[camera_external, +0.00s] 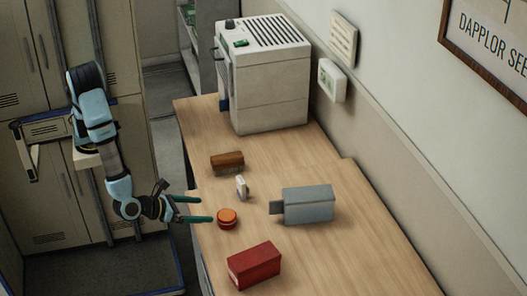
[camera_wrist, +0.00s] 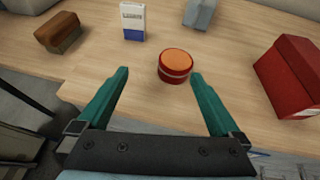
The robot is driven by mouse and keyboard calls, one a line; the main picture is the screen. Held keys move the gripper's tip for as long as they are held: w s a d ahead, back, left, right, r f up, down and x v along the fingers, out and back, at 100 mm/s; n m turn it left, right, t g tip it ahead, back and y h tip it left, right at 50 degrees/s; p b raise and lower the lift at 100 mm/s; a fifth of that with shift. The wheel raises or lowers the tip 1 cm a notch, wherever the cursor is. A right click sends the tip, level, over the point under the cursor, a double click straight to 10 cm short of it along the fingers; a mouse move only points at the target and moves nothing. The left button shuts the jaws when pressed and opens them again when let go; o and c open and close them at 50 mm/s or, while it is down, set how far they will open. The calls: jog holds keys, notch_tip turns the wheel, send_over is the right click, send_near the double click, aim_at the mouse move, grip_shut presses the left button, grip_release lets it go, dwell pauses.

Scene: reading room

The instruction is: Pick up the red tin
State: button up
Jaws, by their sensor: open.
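The red tin (camera_external: 227,218) is a small round tin with an orange top, standing on the wooden table near its left edge. In the wrist view the red tin (camera_wrist: 175,66) stands just beyond my fingertips, centred a little right of the gap's middle. My gripper (camera_external: 207,209) is open and empty at the table's edge, its green fingers pointing at the tin. In the wrist view my gripper (camera_wrist: 160,75) shows both fingers apart with bare table between them. I cannot tell whether a fingertip touches the tin.
A red box (camera_external: 254,266) stands to the tin's right in the wrist view. A brown brush-like block (camera_external: 227,162), a small white-and-blue box (camera_wrist: 132,21) and a grey box (camera_external: 308,205) stand around it. A large white machine (camera_external: 265,80) stands at the back. Table (camera_external: 350,250) is bare at the right.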

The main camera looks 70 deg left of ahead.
aim_at(224, 216)
jog(key=shift+s+d+m+t+h, duration=0.15)
jog(key=shift+s+d+m, duration=0.15)
jog(key=shift+d, duration=0.2)
jog(key=shift+s+d+m+t+h, duration=0.15)
jog(key=shift+s+d+m, duration=0.1)
jog(key=shift+d, duration=0.25)
jog(key=shift+w+d+f, duration=0.1)
jog(key=shift+d, duration=0.1)
jog(key=x, duration=0.5)
jog(key=shift+d+p, duration=0.1)
jog(key=shift+p, duration=0.25)
jog(key=p+x, duration=0.1)
jog(key=x, duration=0.3)
jog(key=shift+w, duration=0.15)
jog(key=shift+w+f, duration=0.15)
jog(key=shift+w, duration=0.3)
jog(key=c, duration=1.4)
